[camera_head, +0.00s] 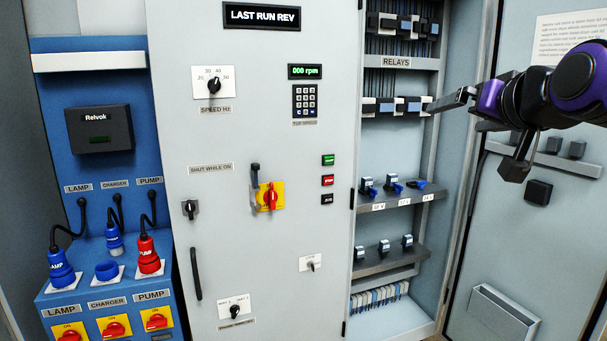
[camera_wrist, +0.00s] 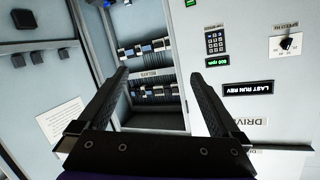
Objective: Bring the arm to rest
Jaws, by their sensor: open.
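My gripper (camera_head: 484,125) is at the right in the head view, in front of the open relay cabinet and its open door. It is open and empty. In the wrist view, my gripper (camera_wrist: 160,88) shows two dark fingers spread wide, with the relay shelves visible between and beyond them. The purple and black end of my arm comes in from the right edge in the head view. No finger clearly touches anything; the exact distance to the relays cannot be told.
The grey cabinet door (camera_head: 260,120) carries a keypad (camera_head: 305,101), a red and yellow switch (camera_head: 269,196) and a handle (camera_head: 196,274). Relay shelves (camera_head: 400,202) lie behind my gripper. A blue panel (camera_head: 45,105) with plugs stands left. The open door (camera_head: 525,245) is at right.

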